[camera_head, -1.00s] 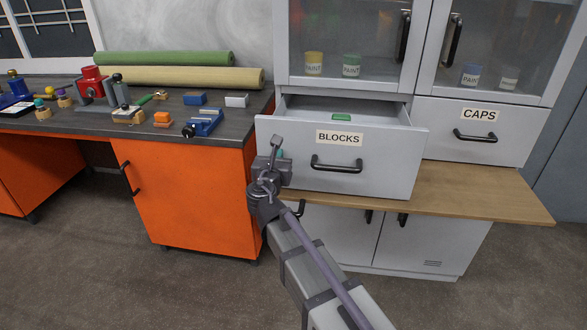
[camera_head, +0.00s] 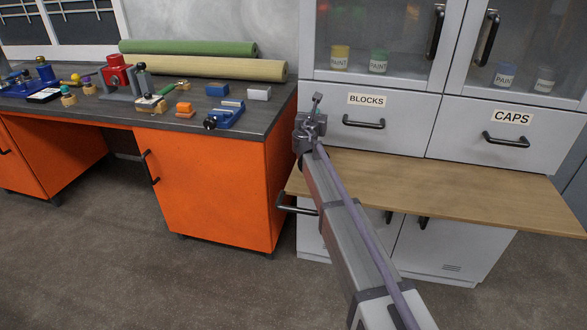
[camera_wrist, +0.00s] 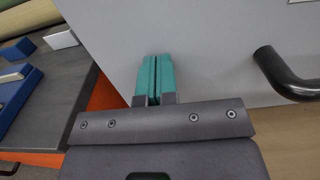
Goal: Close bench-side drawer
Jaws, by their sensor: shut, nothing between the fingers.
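The drawer labelled BLOCKS (camera_head: 400,127) is in the white cabinet beside the orange bench, and its front lies about level with the CAPS drawer front (camera_head: 545,128). Its black bar handle (camera_head: 363,123) also shows at the right of the wrist view (camera_wrist: 288,75). My gripper (camera_head: 316,116) is at the left part of the BLOCKS front. In the wrist view its teal fingertips (camera_wrist: 155,76) are together and point at the grey drawer front. Nothing is held. I cannot tell whether the tips touch the front.
A wooden ledge (camera_head: 480,188) sticks out below the drawers. The orange bench (camera_head: 215,185) stands close on the left, with a blue vise (camera_head: 226,115) and blocks on top. Glass doors with paint pots are above. The floor in front is open.

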